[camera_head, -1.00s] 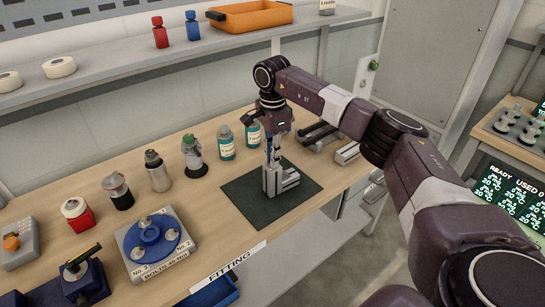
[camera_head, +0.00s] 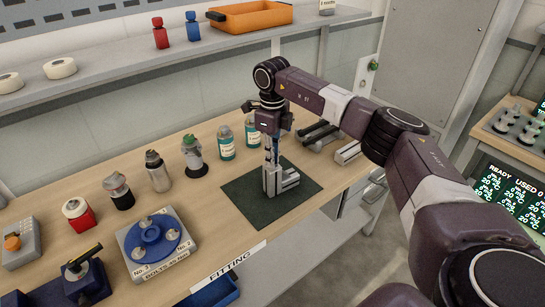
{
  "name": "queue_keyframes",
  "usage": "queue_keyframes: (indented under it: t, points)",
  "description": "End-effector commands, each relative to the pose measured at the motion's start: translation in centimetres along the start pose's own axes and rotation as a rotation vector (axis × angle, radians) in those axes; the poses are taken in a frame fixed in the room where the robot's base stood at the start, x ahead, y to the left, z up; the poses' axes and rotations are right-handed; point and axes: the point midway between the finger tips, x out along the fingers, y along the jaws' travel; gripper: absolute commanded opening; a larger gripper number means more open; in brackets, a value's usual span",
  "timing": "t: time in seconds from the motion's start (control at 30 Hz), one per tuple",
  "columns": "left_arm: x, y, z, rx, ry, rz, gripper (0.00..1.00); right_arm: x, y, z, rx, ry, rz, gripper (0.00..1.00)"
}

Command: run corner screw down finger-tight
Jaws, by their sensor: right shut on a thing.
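My right gripper (camera_head: 270,137) hangs pointing down over the fitting mat. It is shut on a slim upright thing, too small and partly hidden to name surely. Directly below stands a grey metal block (camera_head: 284,181) with a raised part at its left and a lower step at its right. The block sits on the dark green mat (camera_head: 240,200). The slim thing reaches down to the top of the raised part; I cannot tell whether it touches. The corner screw is too small to make out. My left gripper is not in view.
Two teal-labelled bottles (camera_head: 226,143) stand close behind the mat. Several canisters and a blue round holder on a grey base (camera_head: 128,265) labelled for bolts are at the left. Grey metal parts (camera_head: 347,153) lie right of the gripper. The mat's front is clear.

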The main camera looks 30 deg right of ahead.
Motion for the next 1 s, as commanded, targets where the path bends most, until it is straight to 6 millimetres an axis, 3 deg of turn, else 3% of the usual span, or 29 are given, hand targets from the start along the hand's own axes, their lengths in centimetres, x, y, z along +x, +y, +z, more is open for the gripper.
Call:
queue_keyframes:
  t: [0.4, 1.0]
  points:
    - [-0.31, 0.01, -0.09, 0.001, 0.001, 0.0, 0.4, -0.08, 0.01, 0.02, 0.282, -0.001, 0.0, 0.0]
    - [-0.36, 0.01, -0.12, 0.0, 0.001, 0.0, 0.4, -0.04, 0.02, -0.01, 0.37, 0.0, 0.0, 0.0]
